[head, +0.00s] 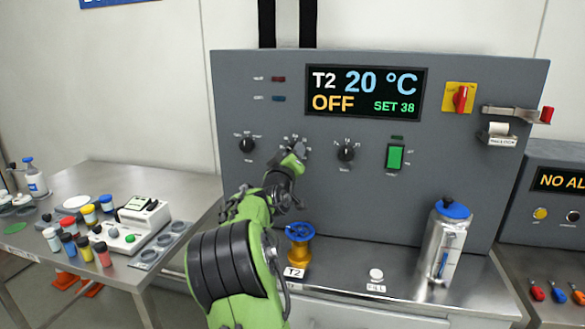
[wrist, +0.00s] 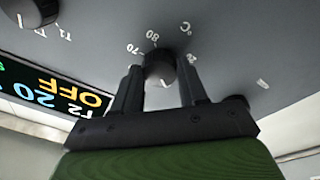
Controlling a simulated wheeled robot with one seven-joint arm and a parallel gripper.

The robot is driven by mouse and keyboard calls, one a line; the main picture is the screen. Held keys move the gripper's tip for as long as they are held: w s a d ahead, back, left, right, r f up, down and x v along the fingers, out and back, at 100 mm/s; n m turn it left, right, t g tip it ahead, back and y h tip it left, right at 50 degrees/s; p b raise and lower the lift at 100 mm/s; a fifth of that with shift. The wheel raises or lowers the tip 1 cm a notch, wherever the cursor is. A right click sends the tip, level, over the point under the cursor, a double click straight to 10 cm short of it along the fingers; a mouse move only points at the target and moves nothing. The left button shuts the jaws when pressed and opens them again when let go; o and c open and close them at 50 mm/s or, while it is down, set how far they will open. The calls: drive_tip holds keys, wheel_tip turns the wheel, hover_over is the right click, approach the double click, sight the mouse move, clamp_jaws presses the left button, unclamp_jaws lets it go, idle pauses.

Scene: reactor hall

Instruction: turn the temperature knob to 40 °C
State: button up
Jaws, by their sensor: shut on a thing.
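The temperature knob (wrist: 160,66) is small, round and black, with a printed scale around it. In the wrist view "70", "80" and "°C" can be read. My gripper (wrist: 159,76) is shut on it, one finger on each side. In the head view my gripper (head: 297,151) is at the grey panel (head: 450,210), and it hides the knob; only part of the scale shows above. The display (head: 365,91) reads "T2 20 °C", "OFF" in orange and "SET 38" in green.
Another black knob (head: 346,153) is to the right and one (head: 247,145) to the left. A green switch (head: 395,157) and a red-on-yellow switch (head: 460,97) are farther right. Below stand a gold valve with a blue handwheel (head: 299,232) and a steel flask (head: 444,252).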

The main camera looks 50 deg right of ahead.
drive_tip(key=shift+f+m+b, duration=0.2)
drive_tip(key=shift+m+b, duration=0.35)
drive_tip(key=shift+m, duration=0.15)
drive_tip(key=o, duration=1.1)
drive_tip(key=shift+r, duration=0.15)
drive_tip(key=shift+c, duration=0.2)
drive_tip(key=b+v, duration=0.2)
drive_tip(key=v, duration=1.3)
drive_tip(key=shift+a, duration=0.4)
